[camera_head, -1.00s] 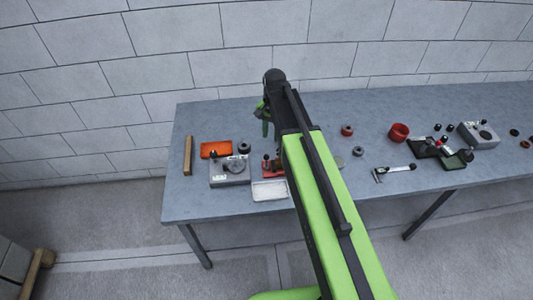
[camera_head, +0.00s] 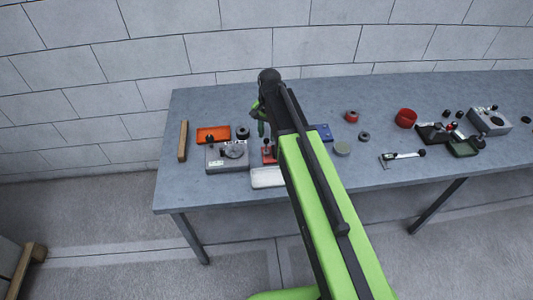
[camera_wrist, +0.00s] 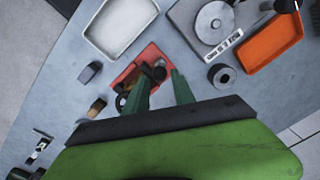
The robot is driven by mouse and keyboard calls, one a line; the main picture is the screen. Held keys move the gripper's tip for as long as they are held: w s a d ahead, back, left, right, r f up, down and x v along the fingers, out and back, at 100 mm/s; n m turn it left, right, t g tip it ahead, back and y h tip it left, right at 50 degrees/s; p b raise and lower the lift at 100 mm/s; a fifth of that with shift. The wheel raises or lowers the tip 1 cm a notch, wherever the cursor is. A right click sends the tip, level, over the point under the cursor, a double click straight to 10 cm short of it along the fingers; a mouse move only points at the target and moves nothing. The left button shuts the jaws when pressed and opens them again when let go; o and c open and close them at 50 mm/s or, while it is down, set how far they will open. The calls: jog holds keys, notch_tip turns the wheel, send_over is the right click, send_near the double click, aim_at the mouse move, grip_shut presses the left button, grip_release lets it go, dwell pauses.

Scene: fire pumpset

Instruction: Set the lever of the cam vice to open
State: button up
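A small red fixture (camera_head: 267,157) with an upright dark knob, which I take to be the cam vice, stands on the table left of my arm and is partly hidden by it. In the wrist view its red base (camera_wrist: 124,76) and black knob (camera_wrist: 158,73) show beyond my fingers. The lever's setting cannot be read. My gripper (camera_wrist: 157,82) is open and empty, its two green fingers apart, with the knob appearing between their tips. Whether they are level with it cannot be told. In the head view the gripper (camera_head: 260,118) is at the arm's far end, above the table.
A white tray (camera_head: 266,178), a grey box with a dial (camera_head: 226,157), an orange tray (camera_head: 213,134) and a dark ring (camera_head: 242,132) surround the fixture. A wooden bar (camera_head: 183,141) lies at the left. More parts, including a red cup (camera_head: 405,118), stand at the right.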

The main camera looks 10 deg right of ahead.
aim_at(267, 141)
notch_tip(267, 141, down, 6)
jog(key=b, duration=0.4)
jog(key=shift+a+f+b, duration=0.1)
jog(key=shift+f+b, duration=0.1)
jog(key=shift+b, duration=0.2)
jog(key=shift+r, duration=0.1)
grip_shut()
dwell(0.7)
